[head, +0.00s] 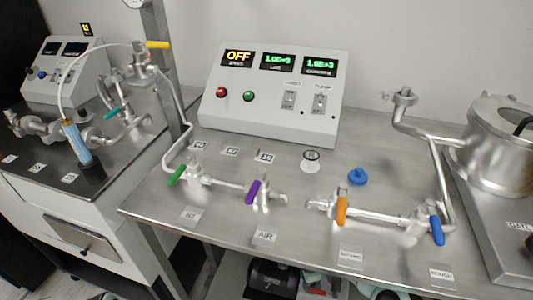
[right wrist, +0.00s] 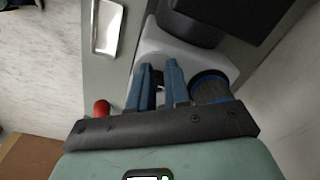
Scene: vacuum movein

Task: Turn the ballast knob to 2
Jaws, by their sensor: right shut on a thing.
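My right gripper (right wrist: 161,82) shows in the right wrist view, its two blue fingers pointing up the picture at a light grey housing. The fingers are closed on a small dark part between them, which appears to be the ballast knob; it is mostly hidden by the fingers. Its markings and number setting cannot be read. The grey housing (right wrist: 216,57) with a black upper body (right wrist: 240,18) looks like a pump. My left gripper is not in view, and neither gripper can be made out in the head view.
In the right wrist view, a black ribbed cylinder with a blue rim (right wrist: 212,88) stands close right of the fingers; a red part (right wrist: 101,108) is at left. The head view shows the steel bench (head: 205,225) with coloured valves, and a control box (head: 270,95) reading OFF.

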